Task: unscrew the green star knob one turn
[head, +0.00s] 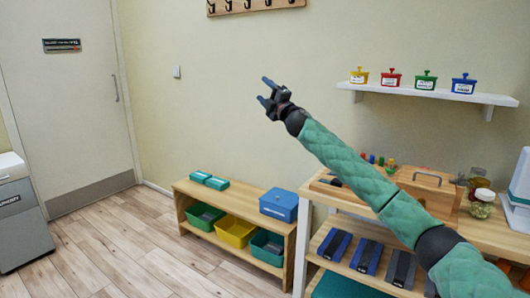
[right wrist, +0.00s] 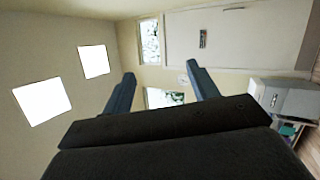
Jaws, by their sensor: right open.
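My right gripper (head: 264,91) is raised in front of the bare wall, well above and to the left of the workbench. It is open with nothing between its fingers, and it also shows open in the right wrist view (right wrist: 160,72). Small coloured knobs or pegs (head: 372,159), some of them green, stand on the bench behind my right forearm. They are too small and partly hidden to tell which is the green star knob. My left gripper is not in view.
The workbench (head: 488,228) at the right holds a wooden box (head: 432,184) and jars (head: 482,204). A wall shelf (head: 430,93) carries several coloured lidded boxes. A low shelf (head: 188,189) with bins stands left of the bench.

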